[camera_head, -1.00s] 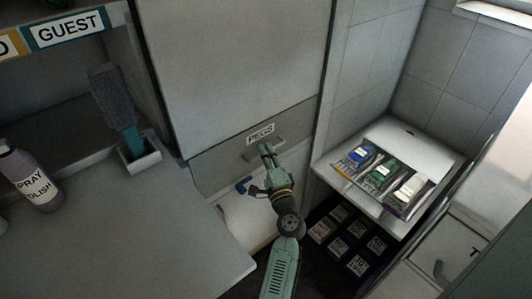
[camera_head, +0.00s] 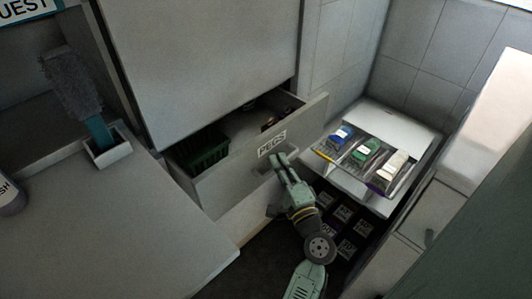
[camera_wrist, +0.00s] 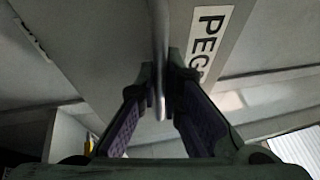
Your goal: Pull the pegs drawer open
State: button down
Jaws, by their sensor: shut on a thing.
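The pegs drawer (camera_head: 236,176) stands pulled out from the grey cabinet in the head view, with its inside showing. Its front carries a white PEGS label (camera_head: 272,144), also large in the wrist view (camera_wrist: 208,42). The bar handle (camera_head: 265,171) sits below the label. My gripper (camera_head: 281,160) is shut on the handle. In the wrist view the handle (camera_wrist: 159,60) runs between the two fingers (camera_wrist: 161,85). Inside the drawer are a dark green basket (camera_head: 203,153) at the left and small dark items (camera_head: 283,112) at the right, too small to make out.
A grey counter (camera_head: 110,230) lies at the left, with a brush in a holder (camera_head: 110,148). A white shelf (camera_head: 408,132) with a tray of coloured packs (camera_head: 366,150) stands right of the drawer, close to its right end. Several labelled dark boxes (camera_head: 345,225) lie below.

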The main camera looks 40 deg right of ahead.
jog(key=shift+s+d+b, duration=0.15)
jog(key=shift+s+b, duration=0.05)
jog(key=shift+s, duration=0.85)
jog(key=shift+s+d+b, duration=0.15)
jog(key=shift+s, duration=0.9)
jog(key=c, duration=2)
grip_release()
jog(key=v, duration=0.7)
jog(key=shift+s, duration=0.3)
jog(key=shift+o, duration=0.4)
